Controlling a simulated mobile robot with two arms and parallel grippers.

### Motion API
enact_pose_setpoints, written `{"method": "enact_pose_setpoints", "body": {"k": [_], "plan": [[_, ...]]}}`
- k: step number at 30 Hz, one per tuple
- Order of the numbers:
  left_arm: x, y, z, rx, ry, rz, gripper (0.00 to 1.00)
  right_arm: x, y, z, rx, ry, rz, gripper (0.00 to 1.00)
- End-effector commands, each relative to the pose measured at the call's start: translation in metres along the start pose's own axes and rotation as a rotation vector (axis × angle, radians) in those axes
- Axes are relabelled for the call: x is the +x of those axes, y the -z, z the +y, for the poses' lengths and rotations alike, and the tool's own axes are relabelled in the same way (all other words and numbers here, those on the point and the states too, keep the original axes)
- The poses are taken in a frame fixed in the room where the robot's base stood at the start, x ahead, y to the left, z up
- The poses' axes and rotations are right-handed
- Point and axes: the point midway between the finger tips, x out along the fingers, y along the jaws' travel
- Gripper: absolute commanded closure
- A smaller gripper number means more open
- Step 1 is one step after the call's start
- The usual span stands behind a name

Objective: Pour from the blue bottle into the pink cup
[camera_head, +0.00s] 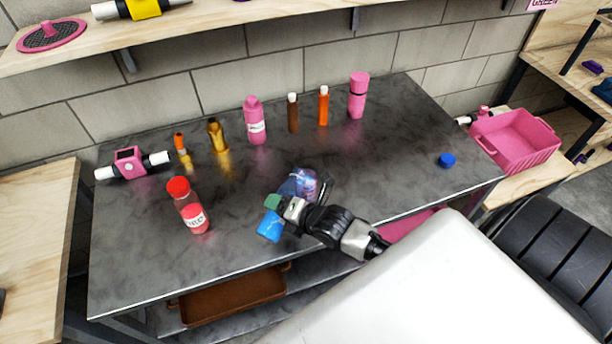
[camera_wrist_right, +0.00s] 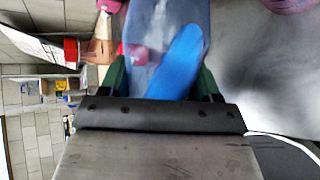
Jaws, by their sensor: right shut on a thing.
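My right gripper (camera_head: 294,204) is shut on the blue bottle (camera_head: 269,226), above the front middle of the dark table. The bottle is translucent with a bright blue patch, and it is tilted. In the right wrist view the bottle (camera_wrist_right: 180,62) fills the space between the green fingers (camera_wrist_right: 160,84), and its upper end runs out of the frame. A purple-pink shape (camera_head: 305,180) shows just behind the gripper; I cannot tell whether it is the pink cup or something seen through the bottle. My left gripper is out of view.
A blue cap (camera_head: 446,160) lies on the table's right side. A red-capped bottle (camera_head: 191,206) stands to the left. A pink crate (camera_head: 515,140) is beyond the right edge.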

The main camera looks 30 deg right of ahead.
Motion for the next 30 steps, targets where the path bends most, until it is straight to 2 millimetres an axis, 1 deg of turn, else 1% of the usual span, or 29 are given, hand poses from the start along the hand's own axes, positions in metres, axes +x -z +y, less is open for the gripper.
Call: {"method": "enact_pose_setpoints", "body": {"k": [30], "plan": [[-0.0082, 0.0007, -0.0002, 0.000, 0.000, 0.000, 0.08, -0.0027, -0.0054, 0.0056, 0.053, -0.001, 0.027, 0.70]]}}
